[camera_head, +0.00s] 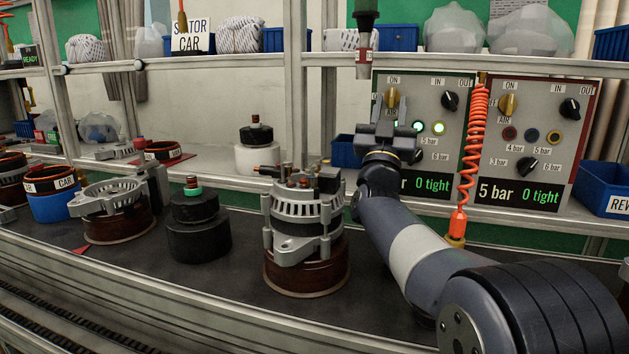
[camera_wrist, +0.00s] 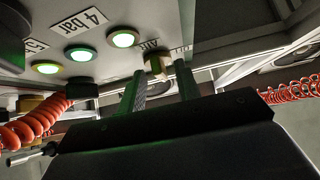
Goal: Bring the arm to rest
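My arm reaches from the lower right up to the left control panel (camera_head: 462,150). My gripper (camera_head: 390,104) is in front of that panel, just below its yellow AIR knob (camera_head: 391,97). In the wrist view my gripper (camera_wrist: 160,68) has its two fingers apart, with a clear gap between them. The yellow knob (camera_wrist: 158,65) shows between the fingertips there, without visible contact. I cannot tell whether the tips reach around it or stop short. Nothing is held. My wrist hides part of the panel and its display.
A right panel (camera_head: 535,140) reads "5 bar 0 tight". A coiled orange hose (camera_head: 474,140) hangs close to the right of my arm. A dark tool (camera_head: 364,40) hangs above my gripper. An alternator (camera_head: 305,215) stands on a brown base on the bench, left of my arm.

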